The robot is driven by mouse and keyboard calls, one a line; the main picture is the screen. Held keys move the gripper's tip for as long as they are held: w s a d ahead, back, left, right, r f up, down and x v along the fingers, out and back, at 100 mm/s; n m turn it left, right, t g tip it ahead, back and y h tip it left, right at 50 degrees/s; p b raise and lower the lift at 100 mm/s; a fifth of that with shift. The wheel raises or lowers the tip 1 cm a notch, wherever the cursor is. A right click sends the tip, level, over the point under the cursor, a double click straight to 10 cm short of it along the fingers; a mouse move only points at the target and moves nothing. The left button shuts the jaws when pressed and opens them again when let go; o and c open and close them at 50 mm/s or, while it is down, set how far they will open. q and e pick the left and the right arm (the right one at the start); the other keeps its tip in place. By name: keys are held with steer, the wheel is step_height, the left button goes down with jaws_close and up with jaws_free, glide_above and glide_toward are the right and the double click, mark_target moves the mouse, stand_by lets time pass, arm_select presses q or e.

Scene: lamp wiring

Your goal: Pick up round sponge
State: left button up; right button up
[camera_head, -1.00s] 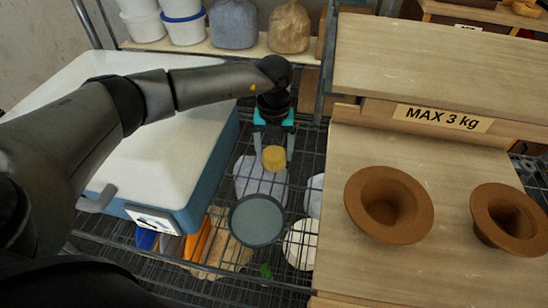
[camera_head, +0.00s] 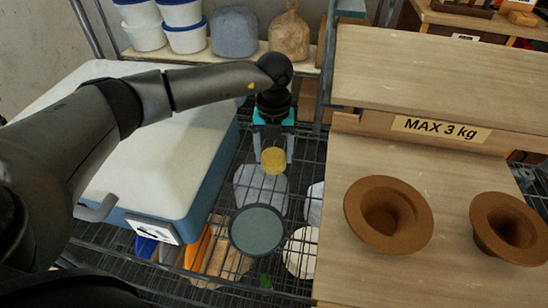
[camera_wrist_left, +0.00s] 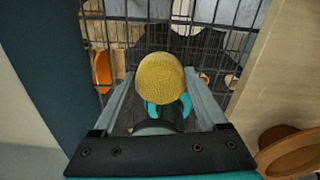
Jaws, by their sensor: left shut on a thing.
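The round sponge (camera_head: 273,160) is a small yellow disc. My left gripper (camera_head: 273,156) is shut on it and holds it above the wire rack shelf. In the left wrist view the sponge (camera_wrist_left: 160,84) sits between the two grey fingers of my left gripper (camera_wrist_left: 158,92), with its round, textured face showing. What lies directly under the sponge is partly hidden by it. My right gripper is in neither view.
A dark-rimmed round dish (camera_head: 257,230) lies in front of the sponge on the wire rack (camera_head: 222,200). A white and blue box (camera_head: 170,170) stands to the left. A wooden board (camera_head: 345,240) with two brown bowls (camera_head: 388,214) (camera_head: 507,228) is to the right.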

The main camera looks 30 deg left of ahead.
mark_target(274, 154)
arm_select(q)
step_height(274, 154, up, 18)
steer(key=p, duration=0.1)
steer(key=shift+f, duration=0.25)
steer(key=o, duration=0.7)
steer(key=c, duration=0.5)
steer(key=shift+p, duration=0.4)
steer(key=shift+c, duration=0.3)
steer(key=s+d, duration=0.4)
steer(key=s, duration=1.2)
steer(key=shift+s+d, duration=0.15)
steer(key=shift+s, duration=0.1)
